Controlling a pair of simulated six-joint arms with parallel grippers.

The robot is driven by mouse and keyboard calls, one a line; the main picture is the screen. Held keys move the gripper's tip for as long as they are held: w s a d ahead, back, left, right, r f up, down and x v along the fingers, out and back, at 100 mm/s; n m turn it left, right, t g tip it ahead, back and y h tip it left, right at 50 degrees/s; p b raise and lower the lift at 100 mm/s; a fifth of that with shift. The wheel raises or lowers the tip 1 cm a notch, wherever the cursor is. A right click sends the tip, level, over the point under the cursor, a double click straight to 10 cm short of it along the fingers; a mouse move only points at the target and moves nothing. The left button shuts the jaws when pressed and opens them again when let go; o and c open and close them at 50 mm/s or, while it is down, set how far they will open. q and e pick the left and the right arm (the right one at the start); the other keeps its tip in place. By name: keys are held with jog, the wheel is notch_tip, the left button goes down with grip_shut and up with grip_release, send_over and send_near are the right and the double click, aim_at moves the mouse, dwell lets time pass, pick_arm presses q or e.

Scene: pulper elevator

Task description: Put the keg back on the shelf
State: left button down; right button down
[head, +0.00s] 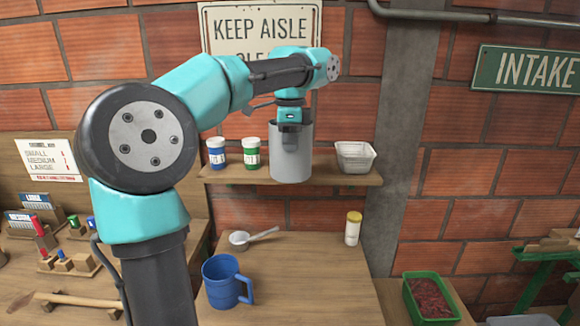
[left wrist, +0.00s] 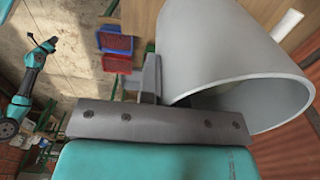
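The keg (head: 292,160) is a grey open-topped cylinder, upright at the wooden shelf (head: 345,180). Its base overlaps the shelf's front edge; I cannot tell whether it bears on the board. My left gripper (head: 290,138) points down at the keg's rim, with a finger against the outside of its near wall. In the left wrist view the keg (left wrist: 225,50) fills the upper right, and one finger (left wrist: 151,78) lies along its wall. The other finger is hidden, seemingly inside the rim. A small teal arm, seemingly my right, shows at the left wrist view's left; its gripper (left wrist: 49,44) is too small to read.
Below are a scoop (head: 245,238), a blue mug (head: 225,281) and a yellow-capped bottle (head: 353,228). A concrete post (head: 405,120) rises beside the shelf.

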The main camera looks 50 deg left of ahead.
pick_arm(q)
jog(key=w+a+f, duration=0.1)
jog(key=w+a, duration=0.9)
jog(key=a, duration=0.2)
jog(key=shift+a+f, duration=0.2)
jog(key=shift+a, duration=0.05)
dwell(0.3)
jog(key=shift+f, duration=1.85)
jog(key=c, duration=1.7)
grip_release()
jog(key=shift+f, duration=0.1)
jog(key=o, duration=0.4)
